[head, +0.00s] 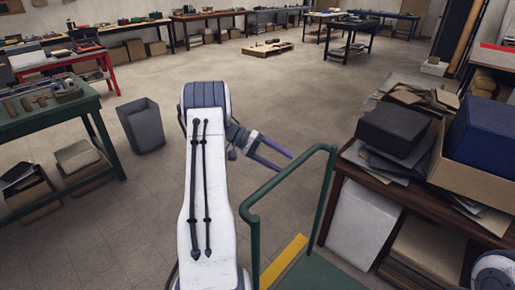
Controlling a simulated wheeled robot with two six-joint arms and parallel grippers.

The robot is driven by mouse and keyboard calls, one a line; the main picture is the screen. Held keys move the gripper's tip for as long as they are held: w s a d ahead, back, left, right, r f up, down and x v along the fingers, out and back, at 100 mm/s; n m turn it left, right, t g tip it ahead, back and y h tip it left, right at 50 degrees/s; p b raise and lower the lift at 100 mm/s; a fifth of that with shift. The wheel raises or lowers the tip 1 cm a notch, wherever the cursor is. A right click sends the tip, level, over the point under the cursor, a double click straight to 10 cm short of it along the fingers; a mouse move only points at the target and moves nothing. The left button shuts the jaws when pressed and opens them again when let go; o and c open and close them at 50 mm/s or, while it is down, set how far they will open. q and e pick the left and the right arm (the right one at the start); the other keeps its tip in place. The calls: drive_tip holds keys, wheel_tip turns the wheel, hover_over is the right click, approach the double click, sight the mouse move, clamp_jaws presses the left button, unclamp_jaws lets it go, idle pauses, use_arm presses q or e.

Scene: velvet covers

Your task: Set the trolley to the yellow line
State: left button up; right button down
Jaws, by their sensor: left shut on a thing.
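The trolley shows at the bottom centre of the head view, with a green tubular handle (290,178) and a green deck (312,276) cut off by the lower edge. A yellow strip (283,262) runs along the deck's near-left side, seen through the handle frame; I cannot tell whether it is on the floor or the deck. My left gripper (288,163) has its dark purple fingers at the handle's top bar and is shut on it, though the contact is hard to see. My right gripper is out of view.
A brown table (425,205) loaded with boxes and cardboard stands close on the trolley's right. A grey bin (141,126) and a green workbench (50,117) stand at left. A low pallet (267,50) lies far back. The middle floor is open.

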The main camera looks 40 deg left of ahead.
use_arm(q)
drive_tip(key=s+a+r+p, duration=0.1)
drive_tip(key=s+a+p, duration=0.2)
drive_tip(key=a, duration=0.4)
drive_tip(key=shift+r+p, duration=0.15)
drive_tip(key=shift+p, duration=0.4)
drive_tip(key=shift+p, duration=0.45)
